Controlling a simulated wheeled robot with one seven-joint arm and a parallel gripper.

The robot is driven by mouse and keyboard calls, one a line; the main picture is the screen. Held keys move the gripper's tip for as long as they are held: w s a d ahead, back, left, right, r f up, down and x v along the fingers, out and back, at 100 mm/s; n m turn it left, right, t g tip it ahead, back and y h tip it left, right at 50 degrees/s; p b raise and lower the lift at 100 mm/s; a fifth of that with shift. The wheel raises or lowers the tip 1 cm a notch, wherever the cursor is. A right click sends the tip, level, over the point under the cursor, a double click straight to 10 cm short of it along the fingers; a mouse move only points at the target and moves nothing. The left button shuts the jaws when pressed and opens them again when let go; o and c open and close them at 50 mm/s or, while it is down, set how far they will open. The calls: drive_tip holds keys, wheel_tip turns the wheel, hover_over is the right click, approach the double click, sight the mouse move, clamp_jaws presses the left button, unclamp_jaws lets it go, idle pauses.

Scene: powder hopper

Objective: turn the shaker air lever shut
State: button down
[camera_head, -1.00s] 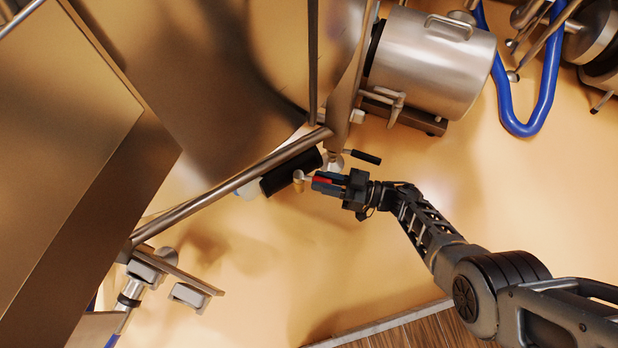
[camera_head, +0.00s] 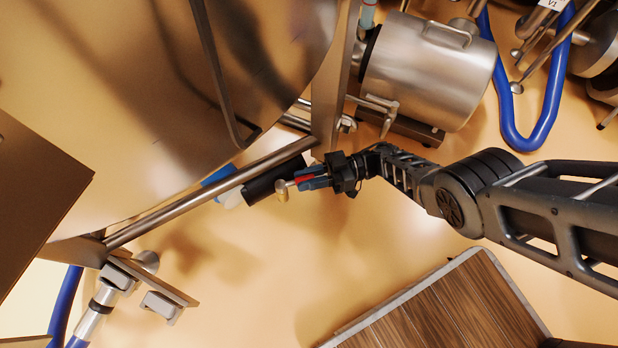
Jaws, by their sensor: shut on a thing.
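The shaker air lever (camera_head: 304,180) shows as a small red piece between the blue fingertips of my gripper. Beside it, to the left, is a small pale brass-coloured valve part (camera_head: 282,190). My gripper (camera_head: 306,179) is shut on the red lever, reaching in from the right. The fingers cover most of the lever, so its exact angle is hard to tell. A black cylinder (camera_head: 268,183) lies just behind and left of the fingertips, under a slanting steel tube (camera_head: 200,198).
The large steel hopper (camera_head: 240,60) fills the upper left. A steel drum (camera_head: 430,75) stands at upper right, beside a blue hose (camera_head: 545,120). A brown panel (camera_head: 35,185) is at far left. A wood-topped platform (camera_head: 440,315) is at lower right. The floor below my gripper is open.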

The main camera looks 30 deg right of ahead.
idle(0.3)
drive_tip(key=c, duration=0.9)
unclamp_jaws()
drive_tip(key=shift+c, duration=0.2)
drive_tip(key=shift+d, duration=0.1)
